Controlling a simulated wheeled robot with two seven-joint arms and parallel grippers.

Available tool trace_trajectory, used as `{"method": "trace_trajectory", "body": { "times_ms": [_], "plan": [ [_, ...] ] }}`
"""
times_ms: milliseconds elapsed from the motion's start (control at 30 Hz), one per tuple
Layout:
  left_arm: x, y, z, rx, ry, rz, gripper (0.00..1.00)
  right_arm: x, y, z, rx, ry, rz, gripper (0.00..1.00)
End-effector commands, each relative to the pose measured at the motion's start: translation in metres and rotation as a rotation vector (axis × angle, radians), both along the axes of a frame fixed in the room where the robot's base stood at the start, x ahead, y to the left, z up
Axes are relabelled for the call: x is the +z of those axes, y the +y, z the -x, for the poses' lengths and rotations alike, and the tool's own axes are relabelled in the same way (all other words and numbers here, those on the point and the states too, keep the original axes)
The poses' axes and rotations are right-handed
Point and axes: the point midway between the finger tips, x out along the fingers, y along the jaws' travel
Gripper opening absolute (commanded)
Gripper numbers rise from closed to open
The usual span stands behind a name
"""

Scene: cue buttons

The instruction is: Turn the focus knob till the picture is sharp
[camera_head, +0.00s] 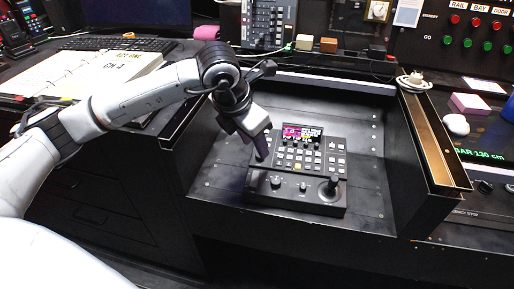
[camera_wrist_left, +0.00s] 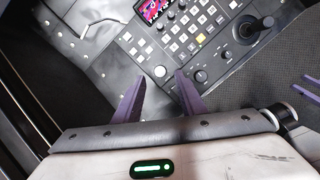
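A black control panel (camera_head: 256,190) with a small colour screen (camera_head: 302,132) sits on the sloped desk. The screen shows magenta and yellow patches, too small to judge for sharpness. A left front knob (camera_head: 276,181) and a middle knob (camera_head: 303,186) stand on its front strip; their labels are unreadable, so I cannot tell which is for focus. My left gripper (camera_head: 257,156) is over the panel's left side. Two purple bars at that view's right edge look like my right gripper (camera_wrist_left: 306,88), cut off.
A joystick (camera_head: 329,185) stands at the panel's right front. An open binder (camera_head: 85,75) lies on the left. A raised dark ledge (camera_head: 437,145) borders the desk's right side. A pink block (camera_head: 470,104) lies beyond it. The desk just right of the panel is clear.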

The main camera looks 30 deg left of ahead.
Motion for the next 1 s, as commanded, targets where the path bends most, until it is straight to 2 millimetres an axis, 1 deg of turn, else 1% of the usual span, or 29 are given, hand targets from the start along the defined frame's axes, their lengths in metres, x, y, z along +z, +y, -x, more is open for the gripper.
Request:
{"method": "trace_trajectory", "body": {
  "times_ms": [33,100,233,333,500,933,1000],
  "plan": [
    [0.011,0.001,0.004,-0.001,-0.004,-0.002,0.37,0.001,0.000,0.000,0.001,0.000,0.001,0.31],
    [0.024,0.001,0.009,-0.002,-0.004,0.000,0.37,0.001,0.000,0.000,0.001,0.001,0.001,0.31],
    [0.043,0.002,0.017,-0.001,-0.003,0.000,0.37,0.001,0.000,-0.001,0.001,0.000,0.002,0.31],
    [0.052,0.002,0.021,-0.001,-0.001,0.000,0.37,0.002,0.000,-0.002,0.001,-0.002,0.003,0.31],
    [0.057,0.003,0.023,0.000,0.002,-0.002,0.37,0.003,0.000,-0.003,0.000,-0.005,0.002,0.31],
    [0.057,0.003,0.023,-0.001,0.001,-0.001,0.37,0.002,0.000,-0.003,0.001,-0.005,0.002,0.31],
    [0.055,-0.001,0.024,-0.009,0.002,0.008,0.37,0.002,0.000,-0.003,0.001,-0.005,0.002,0.31]
  ]
}}
